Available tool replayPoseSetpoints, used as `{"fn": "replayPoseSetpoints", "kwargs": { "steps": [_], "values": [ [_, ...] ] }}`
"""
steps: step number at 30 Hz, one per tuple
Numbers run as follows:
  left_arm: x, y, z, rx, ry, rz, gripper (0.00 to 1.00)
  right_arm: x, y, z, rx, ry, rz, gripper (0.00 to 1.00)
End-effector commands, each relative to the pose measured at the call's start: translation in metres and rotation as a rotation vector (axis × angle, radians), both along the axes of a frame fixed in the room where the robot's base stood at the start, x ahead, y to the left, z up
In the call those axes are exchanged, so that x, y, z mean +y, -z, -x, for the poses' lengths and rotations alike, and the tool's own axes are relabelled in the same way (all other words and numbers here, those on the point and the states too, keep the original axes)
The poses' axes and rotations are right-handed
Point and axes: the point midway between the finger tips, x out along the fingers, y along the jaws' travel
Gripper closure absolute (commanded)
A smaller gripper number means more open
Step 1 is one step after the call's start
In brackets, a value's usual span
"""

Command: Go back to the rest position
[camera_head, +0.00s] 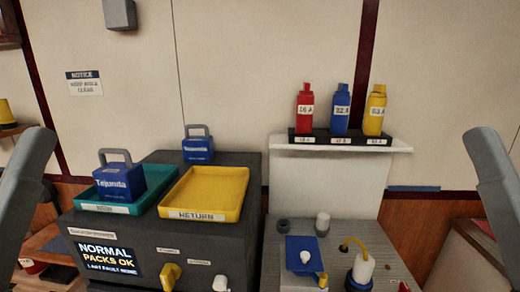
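Grey links of my arms stand at the left and right edges of the head view, raised and slanted, apart from everything on the benches. Neither gripper's fingers show in this view, so I cannot see whether they hold anything. A blue pack (120,182) with a grey handle sits on a green tray (105,208) on the dark console (160,232). A second blue pack (198,149) stands behind, at the console's back edge. The yellow tray (213,213) labelled RETURN is empty. The console screen (109,258) reads NORMAL, PACKS OK.
Red (305,110), blue (341,117) and yellow (375,117) bottles stand in a black rack on a white shelf (400,146). Below, a grey bench (385,250) holds a blue plate (304,255) and a white bottle (363,270) with a yellow tube. A yellow knob (170,275) is on the console front.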

Motion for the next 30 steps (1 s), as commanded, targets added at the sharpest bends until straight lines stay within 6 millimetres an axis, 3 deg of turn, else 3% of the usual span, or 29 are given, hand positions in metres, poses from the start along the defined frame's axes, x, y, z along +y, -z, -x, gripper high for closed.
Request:
{"fn": "replayPoseSetpoints", "kwargs": {
  "steps": [1,3,9,12,16,30],
  "values": [
    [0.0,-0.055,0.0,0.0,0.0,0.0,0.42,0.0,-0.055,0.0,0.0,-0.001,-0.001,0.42],
    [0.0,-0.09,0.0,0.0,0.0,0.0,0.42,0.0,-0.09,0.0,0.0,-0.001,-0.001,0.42],
    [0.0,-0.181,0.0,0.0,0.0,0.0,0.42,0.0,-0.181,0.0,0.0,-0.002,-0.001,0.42],
    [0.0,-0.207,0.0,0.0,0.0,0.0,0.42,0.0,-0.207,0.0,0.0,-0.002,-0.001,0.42],
    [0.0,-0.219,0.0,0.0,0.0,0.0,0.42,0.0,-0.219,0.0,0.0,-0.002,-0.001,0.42],
    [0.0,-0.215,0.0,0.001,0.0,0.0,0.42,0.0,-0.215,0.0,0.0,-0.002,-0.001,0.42]
  ]
}}
